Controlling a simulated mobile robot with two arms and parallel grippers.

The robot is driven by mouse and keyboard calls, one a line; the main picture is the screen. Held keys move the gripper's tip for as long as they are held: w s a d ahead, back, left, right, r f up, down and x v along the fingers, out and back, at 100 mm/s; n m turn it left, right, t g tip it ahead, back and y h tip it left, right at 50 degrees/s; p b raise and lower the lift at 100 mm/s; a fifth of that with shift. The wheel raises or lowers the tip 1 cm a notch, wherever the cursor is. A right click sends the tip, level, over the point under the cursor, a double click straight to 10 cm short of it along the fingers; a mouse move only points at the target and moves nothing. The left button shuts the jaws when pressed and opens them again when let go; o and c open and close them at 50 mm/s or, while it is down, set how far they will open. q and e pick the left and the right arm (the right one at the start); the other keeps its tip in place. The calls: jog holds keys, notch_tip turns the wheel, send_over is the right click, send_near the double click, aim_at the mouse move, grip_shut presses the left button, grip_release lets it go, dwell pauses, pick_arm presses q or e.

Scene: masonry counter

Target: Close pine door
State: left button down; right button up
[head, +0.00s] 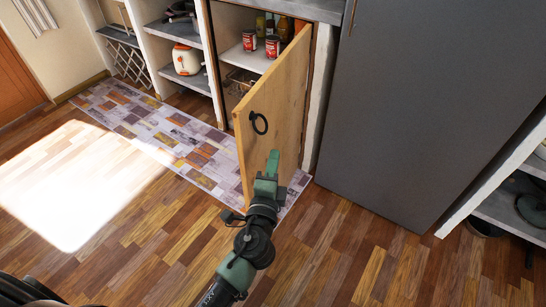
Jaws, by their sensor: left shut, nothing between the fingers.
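The pine door (272,112) stands open from the cabinet, its hinge side on the right next to the grey fridge-like panel. A black ring handle (258,123) hangs near its free left edge. My left gripper (272,160) is green, shut and empty, in front of the door's face and below the handle in the picture. I cannot tell whether its tip touches the door. My right gripper is not in view.
The open cabinet holds red cans (249,40) and bottles on a shelf (246,59). A tall grey panel (400,100) stands to the right. A patterned rug (190,140) lies before the shelves. The wooden floor in front is clear.

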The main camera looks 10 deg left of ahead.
aim_at(266, 131)
pick_arm(q)
jog(key=shift+w+a+f+p, duration=0.15)
jog(key=shift+w+a, duration=0.65)
jog(key=shift+w, duration=0.95)
jog(key=shift+w+a+r+p, duration=0.15)
jog(key=shift+w+a, duration=0.65)
jog(key=shift+w, duration=0.9)
jog(key=shift+w+a+f+p, duration=0.2)
jog(key=shift+w+a, duration=0.6)
jog(key=shift+w, duration=0.95)
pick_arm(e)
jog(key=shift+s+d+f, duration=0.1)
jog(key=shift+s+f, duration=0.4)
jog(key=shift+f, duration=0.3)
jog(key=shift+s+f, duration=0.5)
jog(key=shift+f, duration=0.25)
pick_arm(q)
jog(key=shift+a, duration=0.15)
